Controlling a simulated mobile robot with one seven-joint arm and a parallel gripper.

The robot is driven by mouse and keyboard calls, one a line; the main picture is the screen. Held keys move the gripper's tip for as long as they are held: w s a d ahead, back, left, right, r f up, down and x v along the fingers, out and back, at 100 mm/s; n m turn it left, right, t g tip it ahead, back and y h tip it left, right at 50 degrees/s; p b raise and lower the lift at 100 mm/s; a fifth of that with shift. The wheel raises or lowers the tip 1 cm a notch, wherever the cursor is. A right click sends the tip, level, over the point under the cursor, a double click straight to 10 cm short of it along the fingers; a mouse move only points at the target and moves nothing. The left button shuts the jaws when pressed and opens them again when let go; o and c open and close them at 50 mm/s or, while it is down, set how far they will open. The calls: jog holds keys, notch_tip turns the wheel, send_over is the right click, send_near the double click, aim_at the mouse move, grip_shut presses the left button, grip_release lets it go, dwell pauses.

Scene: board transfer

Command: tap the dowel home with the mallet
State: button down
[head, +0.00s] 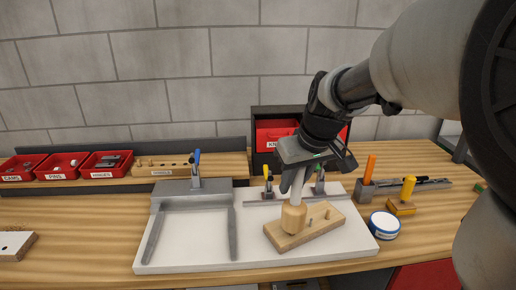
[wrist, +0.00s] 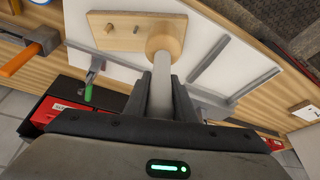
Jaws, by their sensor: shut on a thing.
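My gripper (head: 297,184) points down and is shut on the pale grey handle of the mallet, whose round wooden head (head: 293,218) hangs lowest. The handle (wrist: 162,88) runs between the two fingers in the wrist view, with the head (wrist: 166,42) beyond. The head is over the left part of a light wooden board (head: 325,232); I cannot tell whether it touches. Anything directly under the head is hidden.
The board lies on a white panel (head: 190,261) with grey rails. Clamps with blue (head: 196,158), yellow and green handles stand along its back. A grey holder (head: 365,188), a blue-and-white tin (head: 385,225) and a yellow-handled brush (head: 402,204) are at right. Red bins (head: 108,163) stand back left.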

notch_tip(320, 180, up, 2)
jog(key=shift+r+p, duration=0.15)
jog(key=shift+p, duration=0.6)
jog(key=shift+f+b, duration=1.15)
jog(key=shift+f, duration=0.3)
jog(key=shift+r, duration=0.1)
jog(key=shift+r+p, duration=0.8)
jog(key=shift+r, duration=0.25)
jog(key=shift+f, duration=0.1)
